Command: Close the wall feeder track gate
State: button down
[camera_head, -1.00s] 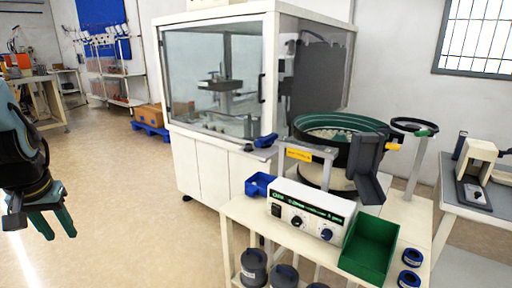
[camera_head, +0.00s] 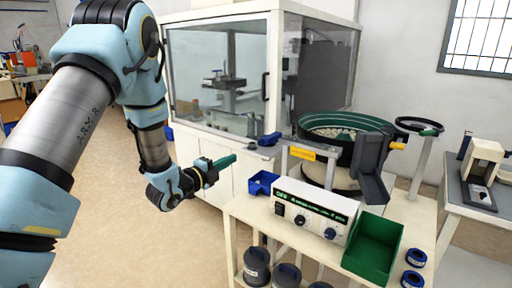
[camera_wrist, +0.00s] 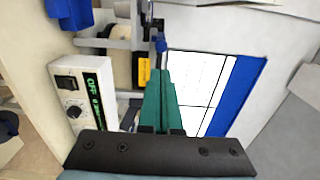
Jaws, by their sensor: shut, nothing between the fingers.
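The bowl feeder (camera_head: 345,170) stands on the white cart in the head view. A linear track with a yellow label (camera_head: 302,153) runs left from its bowl, with a small blue piece (camera_head: 268,140) at its left end. I cannot tell surely which part is the gate or how far open it is. My gripper (camera_head: 232,160) has green fingers, shut and empty, pointing right, left of the track end in the picture. In the wrist view the fingers (camera_wrist: 158,95) point toward the yellow label (camera_wrist: 144,70) and a blue piece (camera_wrist: 161,46), apparently apart from them.
A control box (camera_head: 312,215) sits at the cart's front, with a blue bin (camera_head: 262,184) left of it and a green bin (camera_head: 373,245) right. A glazed white cabinet (camera_head: 215,150) stands behind. Open floor lies left.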

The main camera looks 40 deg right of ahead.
aim_at(262, 143)
jog(key=p+x, duration=0.5)
jog(key=x, duration=0.7)
jog(key=shift+w+d+r, duration=0.1)
jog(key=shift+d+r, duration=0.05)
jog(key=shift+d, duration=0.2)
jog(key=shift+w+d, duration=0.1)
jog(key=shift+d, duration=0.4)
